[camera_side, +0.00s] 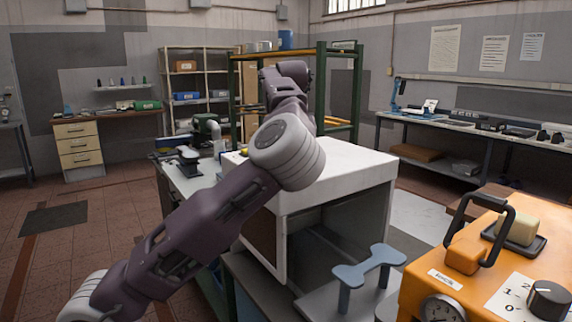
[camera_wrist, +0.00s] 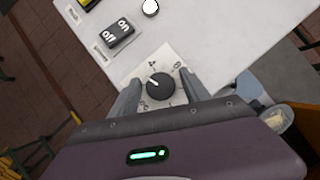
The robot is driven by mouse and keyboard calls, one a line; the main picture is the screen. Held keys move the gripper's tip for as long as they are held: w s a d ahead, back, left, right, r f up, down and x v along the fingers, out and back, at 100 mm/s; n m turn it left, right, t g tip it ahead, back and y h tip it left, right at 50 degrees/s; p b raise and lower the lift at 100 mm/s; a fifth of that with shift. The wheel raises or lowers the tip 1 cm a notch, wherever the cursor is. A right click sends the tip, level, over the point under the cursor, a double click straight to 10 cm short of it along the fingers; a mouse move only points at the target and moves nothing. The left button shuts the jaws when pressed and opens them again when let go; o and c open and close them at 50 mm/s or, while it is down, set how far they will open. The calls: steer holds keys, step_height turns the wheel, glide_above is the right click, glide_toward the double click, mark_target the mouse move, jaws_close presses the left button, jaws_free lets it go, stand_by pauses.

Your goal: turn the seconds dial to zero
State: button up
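A round black dial (camera_wrist: 161,87) with a white pointer line sits on a white numbered plate (camera_wrist: 150,62) on the white cabinet top in the wrist view. The pointer aims to the upper left. A 4 shows above the dial; other digits are small or partly covered. My gripper (camera_wrist: 160,80) is open, with one finger on each side of the dial and gaps visible; the height between them is unclear. In the side view another black knob (camera_side: 548,299) stands on an orange machine, with 1 and 2 on its plate. I cannot read which dial is for seconds. My fingers are hidden there.
An on/off switch (camera_wrist: 118,32) and a white round button (camera_wrist: 150,7) are near the dial. The white cabinet (camera_side: 345,165) stands mid-room. The orange machine (camera_side: 415,285) has a black handle and a gauge (camera_side: 442,310). A blue-grey stand (camera_side: 368,265) is between them.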

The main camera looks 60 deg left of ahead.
step_height(320, 180, up, 5)
stand_by(0.5)
